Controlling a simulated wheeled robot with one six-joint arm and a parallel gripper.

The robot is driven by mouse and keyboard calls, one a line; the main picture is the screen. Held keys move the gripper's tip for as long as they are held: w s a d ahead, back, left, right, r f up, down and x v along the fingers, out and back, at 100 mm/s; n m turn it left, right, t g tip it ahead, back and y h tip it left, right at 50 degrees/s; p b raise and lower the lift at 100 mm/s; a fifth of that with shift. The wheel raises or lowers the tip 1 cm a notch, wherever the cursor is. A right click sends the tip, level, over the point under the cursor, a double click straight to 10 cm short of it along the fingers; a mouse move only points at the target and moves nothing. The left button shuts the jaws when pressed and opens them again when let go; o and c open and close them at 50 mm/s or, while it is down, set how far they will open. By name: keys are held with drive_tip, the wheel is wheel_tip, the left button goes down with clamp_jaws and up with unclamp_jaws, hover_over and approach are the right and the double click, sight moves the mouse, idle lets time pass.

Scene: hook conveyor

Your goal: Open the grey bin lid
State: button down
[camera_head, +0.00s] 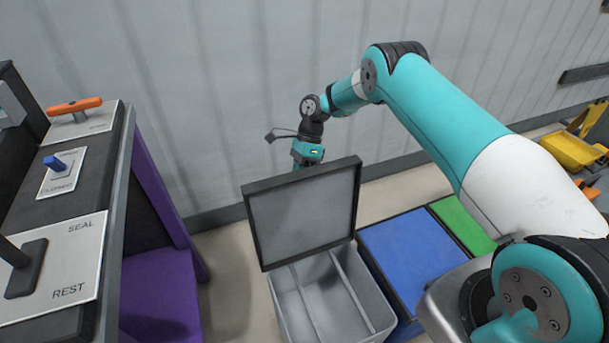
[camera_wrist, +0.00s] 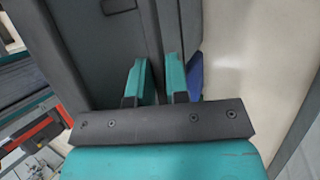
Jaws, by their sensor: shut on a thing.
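The grey bin (camera_head: 380,305) stands on the floor, and its inside with thin divider strips shows from above. Its grey lid (camera_head: 302,212), dark-rimmed, stands raised and steeply tilted at the bin's far side. My gripper reaches down behind the lid in the head view, so its fingertips are hidden there. In the wrist view my gripper (camera_wrist: 158,82) is shut on a dark grey ridge of the lid (camera_wrist: 85,45), with a teal finger on each side. Exactly which part of the lid is gripped cannot be told.
A blue-lidded bin (camera_head: 412,255) and a green-lidded bin (camera_head: 465,225) stand right of the grey bin. A panel with an orange handle (camera_head: 75,106) and a blue knob (camera_head: 55,163) is at left, above a purple part (camera_head: 160,290). A pale wall stands behind.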

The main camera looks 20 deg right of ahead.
drive_tip(key=shift+s+f, duration=0.3)
drive_tip(key=shift+f, duration=0.05)
drive_tip(key=c, duration=1.2)
unclamp_jaws()
drive_tip(key=shift+a, duration=0.1)
drive_tip(key=shift+o, duration=0.2)
drive_tip(key=shift+w+r, duration=0.1)
drive_tip(key=shift+r, duration=0.3)
wheel_tip(320, 180, up, 19)
drive_tip(key=p, duration=0.6)
drive_tip(key=shift+r, duration=0.2)
